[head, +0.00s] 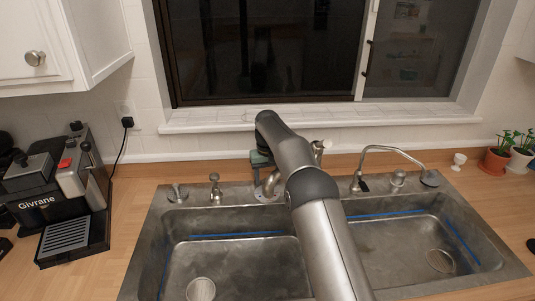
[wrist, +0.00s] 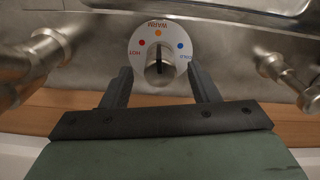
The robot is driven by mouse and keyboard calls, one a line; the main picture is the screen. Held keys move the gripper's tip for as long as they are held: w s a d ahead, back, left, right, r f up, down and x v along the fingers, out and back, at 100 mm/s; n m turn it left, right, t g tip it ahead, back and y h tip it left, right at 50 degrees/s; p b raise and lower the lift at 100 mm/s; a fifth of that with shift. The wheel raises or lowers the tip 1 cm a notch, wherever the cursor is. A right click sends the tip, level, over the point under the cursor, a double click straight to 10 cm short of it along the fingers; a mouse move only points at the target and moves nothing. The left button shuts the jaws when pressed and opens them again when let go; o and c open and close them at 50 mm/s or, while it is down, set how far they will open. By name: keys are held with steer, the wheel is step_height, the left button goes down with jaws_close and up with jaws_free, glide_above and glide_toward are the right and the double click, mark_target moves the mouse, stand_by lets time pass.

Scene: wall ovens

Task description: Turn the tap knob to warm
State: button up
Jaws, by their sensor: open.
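The tap knob (wrist: 160,70) is a round metal knob on a white dial (wrist: 139,50) with a red HOT dot, an orange WARM dot and a blue COLD dot. In the wrist view its dark mark stands upright, in line with the orange dot at the top. My gripper (wrist: 163,78) is open, one black finger on each side of the knob; small gaps show, and contact cannot be told. In the head view my gripper (head: 262,163) is at the back rim of the sink, and my arm hides the knob.
A metal double sink (head: 160,240) fills the counter's middle. A curved spout (head: 390,150) and small fittings (head: 215,190) stand along its back rim. Metal fittings flank the dial in the wrist view (wrist: 285,75). A coffee machine (head: 55,190) stands left; potted plants (head: 497,160) stand right.

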step_height(320, 180, up, 14)
steer(key=p, duration=0.4)
steer(key=shift+f, duration=0.15)
steer(key=shift+m, duration=0.6)
steer(key=s+d+r, duration=0.4)
steer(key=d, duration=0.1)
steer(key=s+d+r+b, duration=0.1)
steer(key=s+d+r, duration=0.1)
steer(key=d+r, duration=0.1)
steer(key=shift+s+d+r, duration=0.1)
steer(key=shift+s, duration=0.3)
steer(key=s+d+m+b, duration=0.1)
steer(key=s+d, duration=0.5)
steer(key=s, duration=0.6)
steer(key=s+d+f, duration=0.2)
steer(key=s+f, duration=0.1)
steer(key=s, duration=0.6)
steer(key=s+d+f+m, duration=0.1)
steer(key=s+f, duration=0.3)
steer(key=s, duration=0.5)
steer(key=s+d+f+t+b, duration=0.1)
steer(key=s+d+f, duration=0.2)
steer(key=s, duration=0.6)
steer(key=shift+s+d+f+m, duration=0.3)
steer(key=shift+f+m, duration=0.1)
steer(key=shift+f, duration=0.1)
